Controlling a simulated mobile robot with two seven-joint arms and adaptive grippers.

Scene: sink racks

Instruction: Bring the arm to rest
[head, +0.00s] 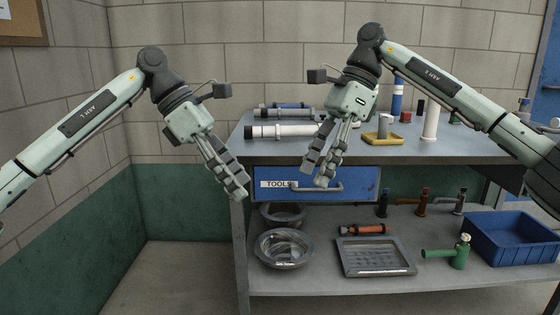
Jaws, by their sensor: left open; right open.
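My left arm comes in from the left, and its gripper (236,188) hangs pointing down and right in front of the bench's left edge. It is open and holds nothing. My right arm comes in from the right, and its gripper (314,176) points down in front of the blue drawer marked TOOLS (272,183). It is open and empty, and its fingers cover part of the drawer front. Both grippers appear in the air, apart from the bench.
The bench top (350,150) carries pipes, a yellow tray (384,138) and a white cylinder (431,120). The lower shelf (320,275) holds metal bowls (283,248), a grey tray (375,257), taps and a blue bin (510,238). The floor at left (180,275) is clear.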

